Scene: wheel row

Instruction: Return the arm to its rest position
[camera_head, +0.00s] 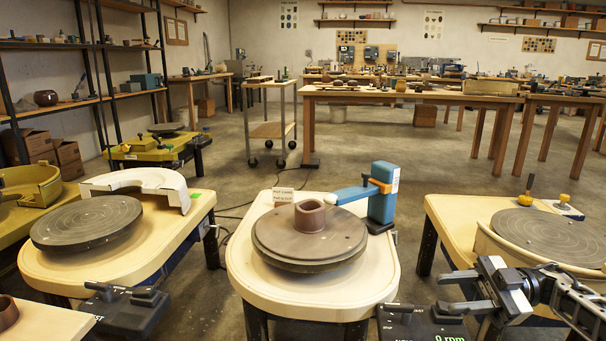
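My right gripper (445,292) is at the lower right, with its arm coming in from the right edge. Its two fingers point left and stand apart, with nothing between them. It is in front of the right wheel table (450,207) and above the control box (425,325) that reads 0 rpm. My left gripper and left arm are not in view.
The middle wheel table (300,301) carries a brown disc (285,245), a brown hollow piece (310,214) and a blue post (382,205). Left and right tables carry grey discs (86,222) (550,235). Another control box (127,310) is lower left. Open floor lies behind.

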